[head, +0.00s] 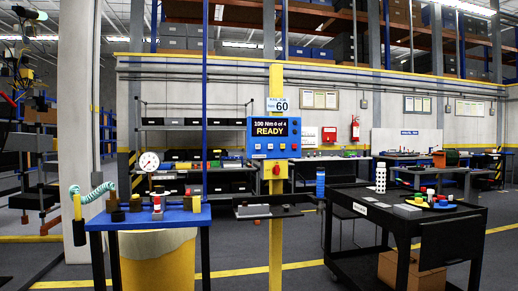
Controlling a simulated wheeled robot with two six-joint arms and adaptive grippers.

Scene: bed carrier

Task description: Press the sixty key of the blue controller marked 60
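The blue controller (251,150) hangs on a yellow post in the middle of the head view. Its dark display (270,130) reads "100 Nm 0 of 4" and "READY". A row of several small keys (270,147) runs below the display; their labels are too small to read, so I cannot tell which is the sixty key. A white sign (279,104) above the controller shows a large "60". Neither of my grippers is in view.
A red knob (276,170) sits below the controller, above a dark shelf (250,212). A blue-topped bench (180,216) with a gauge stands left. A black cart (400,222) with bottles and parts stands right. Grey floor shows between them.

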